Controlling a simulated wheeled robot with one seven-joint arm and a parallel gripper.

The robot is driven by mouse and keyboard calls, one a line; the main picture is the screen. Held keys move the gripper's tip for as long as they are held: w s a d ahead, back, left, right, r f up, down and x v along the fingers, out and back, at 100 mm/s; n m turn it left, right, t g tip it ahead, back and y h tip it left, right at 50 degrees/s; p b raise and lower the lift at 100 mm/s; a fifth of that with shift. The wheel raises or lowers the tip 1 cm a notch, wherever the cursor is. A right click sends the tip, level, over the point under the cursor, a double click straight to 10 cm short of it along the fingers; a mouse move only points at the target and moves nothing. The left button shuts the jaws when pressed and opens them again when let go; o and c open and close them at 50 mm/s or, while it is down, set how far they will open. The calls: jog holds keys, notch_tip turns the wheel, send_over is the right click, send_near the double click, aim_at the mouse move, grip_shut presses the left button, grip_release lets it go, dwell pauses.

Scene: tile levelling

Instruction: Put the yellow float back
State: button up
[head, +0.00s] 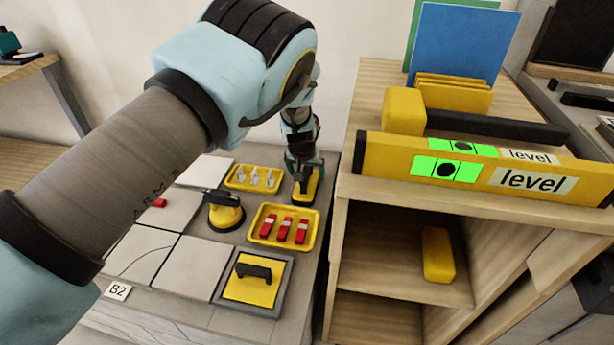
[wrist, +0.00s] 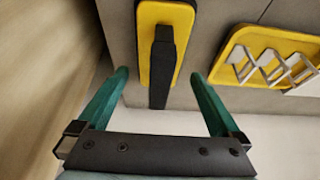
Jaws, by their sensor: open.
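A narrow yellow float (head: 306,192) with a dark handle lies on the grey worktop at its back right, below my gripper (head: 304,165). In the wrist view the float (wrist: 146,40) lies lengthwise, and the near end of its dark handle shows between the fingers. My gripper (wrist: 160,76) is open, with one green finger on each side of the handle's line. I see no contact with the float. A second, squarer yellow plate with a black handle (head: 243,292) lies in a grey frame (head: 222,297) at the front. I cannot tell which of these the task means.
A yellow tray of white clips (head: 232,183) and a yellow tray of red wedges (head: 257,238) lie close by. A wooden shelf unit (head: 365,215) with a yellow level (head: 390,155) stands right of the worktop.

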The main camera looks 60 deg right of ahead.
jog(key=v, duration=0.9)
jog(key=w+a+r+n+y, duration=0.1)
jog(key=w+a+r+n, duration=0.15)
jog(key=w+a, duration=0.45)
jog(key=w+a+r+n, duration=0.1)
jog(key=w+a+r, duration=0.25)
jog(key=w, duration=0.55)
jog(key=w+a+r+n+y, duration=0.1)
jog(key=w+a+r+n, duration=0.15)
jog(key=w+a, duration=0.45)
jog(key=w+a+r+n, duration=0.1)
jog(key=w+a+r, duration=0.2)
jog(key=a, duration=0.8)
jog(key=w+a+r+n, duration=0.1)
jog(key=a+r+n, duration=0.25)
jog(key=a, duration=1.45)
jog(key=s+a+r+n+y, duration=0.1)
jog(key=s+a, duration=0.3)
jog(key=a, duration=0.5)
jog(key=s+a+r+n+y, duration=0.1)
jog(key=s+a, duration=0.3)
jog(key=a, duration=0.5)
jog(key=shift+r+n, duration=0.2)
jog(key=shift+n, duration=0.15)
jog(key=shift+s+a+r, duration=0.1)
notch_tip(320, 180, up, 16)
jog(key=p, duration=1.6)
